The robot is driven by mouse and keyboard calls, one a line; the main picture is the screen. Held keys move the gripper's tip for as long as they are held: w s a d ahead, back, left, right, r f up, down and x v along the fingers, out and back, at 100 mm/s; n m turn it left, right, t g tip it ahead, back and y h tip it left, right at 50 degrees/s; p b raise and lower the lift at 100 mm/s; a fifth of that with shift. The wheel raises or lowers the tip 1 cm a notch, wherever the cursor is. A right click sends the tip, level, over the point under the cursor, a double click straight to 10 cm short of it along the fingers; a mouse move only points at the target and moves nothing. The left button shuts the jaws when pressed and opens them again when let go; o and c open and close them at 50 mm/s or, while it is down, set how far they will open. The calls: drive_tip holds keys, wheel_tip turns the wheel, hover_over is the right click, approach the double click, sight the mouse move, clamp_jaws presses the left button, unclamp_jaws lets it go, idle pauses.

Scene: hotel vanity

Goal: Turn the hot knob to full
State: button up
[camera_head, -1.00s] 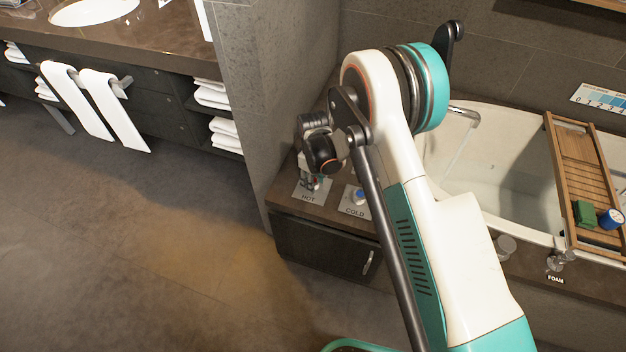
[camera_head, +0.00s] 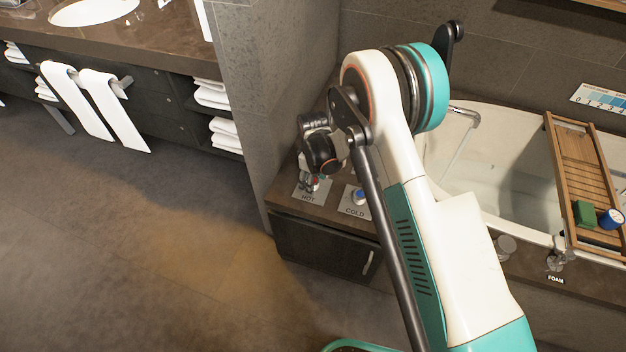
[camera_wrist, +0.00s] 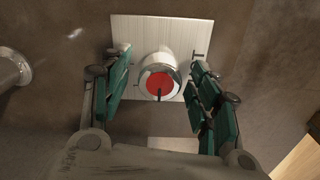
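The hot knob (camera_wrist: 158,73) has a red face with a dark pointer line and a metal body, on a square metal plate (camera_wrist: 190,32). The pointer runs toward the bottom of the wrist view. My gripper (camera_wrist: 161,78) is open, with one green finger pad on each side of the knob and a visible gap on both sides. In the head view, my gripper (camera_head: 309,181) is at the knob above the HOT plate (camera_head: 307,198), largely hiding it. The blue-topped cold knob (camera_head: 359,195) stands to the right on the COLD plate (camera_head: 354,210).
A white bathtub (camera_head: 505,140) with a tap (camera_head: 465,111) lies to the right. A wooden tray (camera_head: 577,165) spans it, carrying a green block (camera_head: 584,213) and a blue item (camera_head: 611,219). A wall (camera_head: 258,90) stands left of the knob ledge (camera_head: 330,212). Floor at left is clear.

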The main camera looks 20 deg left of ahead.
drive_tip(key=shift+r, duration=0.1)
wheel_tip(320, 180, up, 12)
idle(0.6)
idle(0.4)
